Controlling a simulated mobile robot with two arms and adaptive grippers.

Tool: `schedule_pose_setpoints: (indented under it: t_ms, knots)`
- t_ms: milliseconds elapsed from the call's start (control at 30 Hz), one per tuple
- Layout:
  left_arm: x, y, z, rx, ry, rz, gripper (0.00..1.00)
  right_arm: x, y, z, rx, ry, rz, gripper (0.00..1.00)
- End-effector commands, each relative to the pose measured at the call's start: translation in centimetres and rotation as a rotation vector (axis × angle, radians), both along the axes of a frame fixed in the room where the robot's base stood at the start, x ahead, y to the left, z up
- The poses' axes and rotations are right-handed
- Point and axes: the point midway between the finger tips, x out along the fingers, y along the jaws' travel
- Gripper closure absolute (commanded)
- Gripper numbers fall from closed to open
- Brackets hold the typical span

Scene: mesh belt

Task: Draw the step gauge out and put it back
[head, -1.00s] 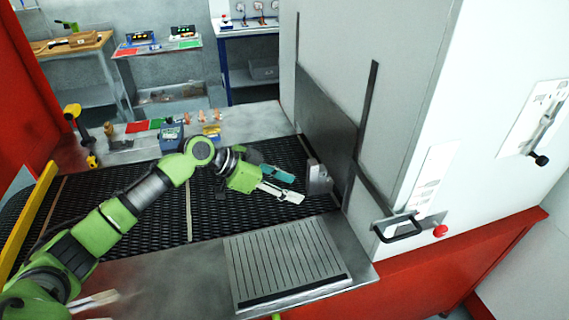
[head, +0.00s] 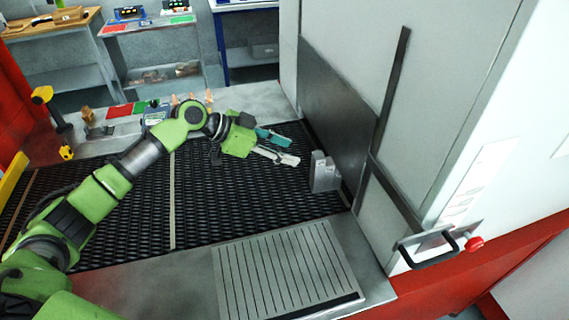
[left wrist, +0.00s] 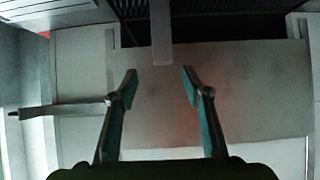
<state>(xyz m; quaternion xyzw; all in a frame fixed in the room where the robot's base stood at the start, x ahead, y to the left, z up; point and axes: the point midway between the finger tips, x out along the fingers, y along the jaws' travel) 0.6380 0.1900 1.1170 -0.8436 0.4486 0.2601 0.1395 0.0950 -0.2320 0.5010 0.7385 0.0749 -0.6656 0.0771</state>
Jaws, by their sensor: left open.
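The step gauge appears to be the grey upright block (head: 324,172) on the dark mesh belt (head: 240,205), beside the machine's grey panel. My left gripper (head: 284,148) is open and empty, over the belt to the left of the block, with its fingers pointing toward it. In the left wrist view, the spread fingers (left wrist: 159,78) have a grey bar (left wrist: 161,35) in line with the gap between them. I cannot tell for sure that this bar is the gauge. The gauge's steps are not clear. My right gripper is not in view.
A ribbed metal plate (head: 285,270) lies in front of the belt. The machine housing (head: 450,110) closes off the right side, with a black handle (head: 428,250) and a red knob (head: 474,243). Small items stand on the ledge behind the belt. The belt's middle is bare.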

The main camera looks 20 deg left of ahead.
Motion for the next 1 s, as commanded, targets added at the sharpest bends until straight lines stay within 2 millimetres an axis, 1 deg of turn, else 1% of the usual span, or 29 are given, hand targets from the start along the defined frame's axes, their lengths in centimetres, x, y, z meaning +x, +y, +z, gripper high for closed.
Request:
schedule_pose_setpoints:
  t_ms: [33,133,233,367,500,567,1000]
  knots:
    - [0.0,0.0,-1.3,0.0,0.0,0.0,0.56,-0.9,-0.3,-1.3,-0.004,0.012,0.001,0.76]
    - [0.0,0.0,-2.4,0.0,0.0,0.0,0.56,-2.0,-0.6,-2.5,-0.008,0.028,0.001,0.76]
    - [0.0,0.0,-3.3,0.0,0.0,0.0,0.56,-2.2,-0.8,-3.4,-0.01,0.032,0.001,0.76]
    - [0.1,-0.2,-3.6,-0.001,-0.001,0.0,0.56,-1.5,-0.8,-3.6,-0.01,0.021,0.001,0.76]
    - [0.5,-0.8,-4.1,-0.001,0.002,-0.001,0.56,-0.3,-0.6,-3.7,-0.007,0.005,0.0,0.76]
    - [0.8,-1.2,-4.4,-0.001,0.001,0.0,0.56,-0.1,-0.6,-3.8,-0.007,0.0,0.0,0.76]
    - [3.3,-4.9,-7.4,-0.001,0.0,0.001,0.56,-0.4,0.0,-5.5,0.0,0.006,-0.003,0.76]
